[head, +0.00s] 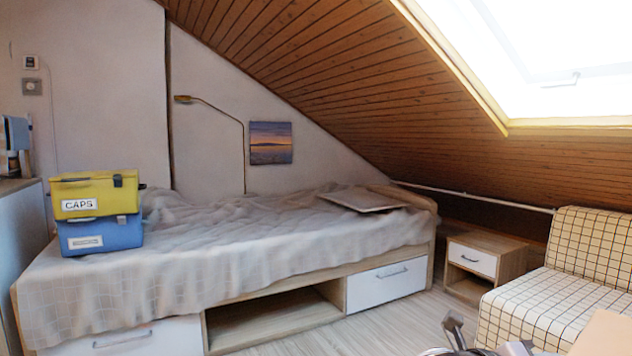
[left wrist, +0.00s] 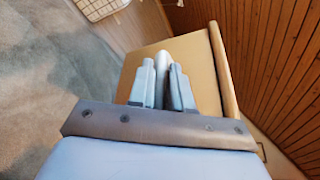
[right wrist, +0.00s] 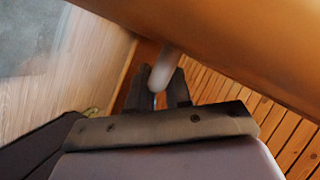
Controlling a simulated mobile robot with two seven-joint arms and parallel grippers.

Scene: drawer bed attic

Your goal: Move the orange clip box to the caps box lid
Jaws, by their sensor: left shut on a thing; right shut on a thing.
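The yellow caps box (head: 97,196) sits closed on a blue box (head: 99,235) at the left end of the bed, its lid on top. The orange clip box is large in the left wrist view (left wrist: 205,62) and fills the top of the right wrist view (right wrist: 250,38); a pale orange part shows at the head view's bottom right corner (head: 602,336). My left gripper (left wrist: 163,72) is shut on a pale rounded handle of the box. My right gripper (right wrist: 160,78) is shut on another pale handle. The head view cuts off most of the box and grippers.
The bed (head: 290,250) has a rumpled grey cover and a flat board (head: 362,199) at its far end. A nightstand (head: 485,262) and checked chair (head: 540,305) stand at right. The sloped wooden ceiling is low at right. Some floor is open before the bed.

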